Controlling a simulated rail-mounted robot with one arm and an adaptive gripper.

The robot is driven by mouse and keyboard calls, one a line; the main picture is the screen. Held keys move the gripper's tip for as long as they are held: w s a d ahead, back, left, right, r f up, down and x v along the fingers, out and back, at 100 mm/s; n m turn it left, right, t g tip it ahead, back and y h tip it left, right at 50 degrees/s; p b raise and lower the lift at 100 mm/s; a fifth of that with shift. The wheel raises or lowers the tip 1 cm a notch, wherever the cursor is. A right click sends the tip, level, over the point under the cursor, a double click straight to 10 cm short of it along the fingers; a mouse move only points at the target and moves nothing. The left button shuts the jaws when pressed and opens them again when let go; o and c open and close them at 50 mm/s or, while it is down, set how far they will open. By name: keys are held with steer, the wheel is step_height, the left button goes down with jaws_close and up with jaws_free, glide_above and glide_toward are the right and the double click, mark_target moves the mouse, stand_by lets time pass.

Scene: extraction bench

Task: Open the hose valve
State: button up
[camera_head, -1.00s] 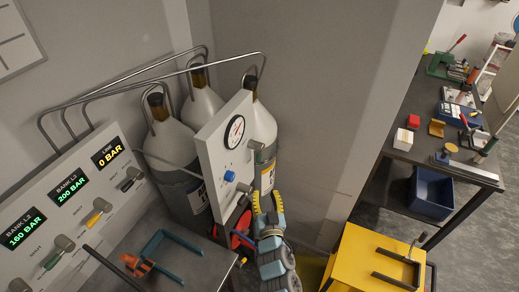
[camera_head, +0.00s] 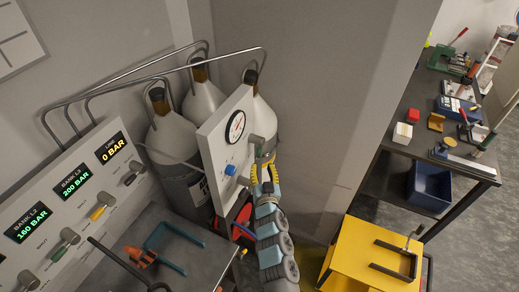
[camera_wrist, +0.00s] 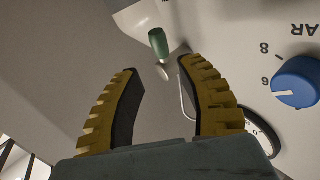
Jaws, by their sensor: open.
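A small valve with a green-gripped lever (camera_wrist: 158,43) shows in the wrist view, just beyond and between my fingertips. Its pale grey body (camera_wrist: 148,17) is at the top. I take this to be the hose valve. In the head view, a grey fitting (camera_head: 257,140) sits on the right side of the white gauge panel (camera_head: 213,140), just above my gripper. My gripper (camera_head: 265,168) is open and empty, and its yellow ribbed fingers (camera_wrist: 160,75) point at the lever. No contact shows. The hose end is not clear.
The panel carries a blue knob (camera_wrist: 296,82) close to my right finger and a round gauge (camera_head: 235,126). Gas cylinders (camera_head: 203,97) stand behind it. A bank console (camera_head: 65,200) and grey bench (camera_head: 205,248) lie left. A yellow cart (camera_head: 365,260) stands right.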

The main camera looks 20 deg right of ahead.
mark_target(261, 153)
steer(key=shift+x, duration=2.95)
steer(key=shift+b+x, duration=0.3)
steer(key=shift+x, duration=0.6)
steer(key=shift+w+d+r, duration=0.1)
steer(key=shift+w+d, duration=0.05)
steer(key=shift+w, duration=0.4)
jaws_close()
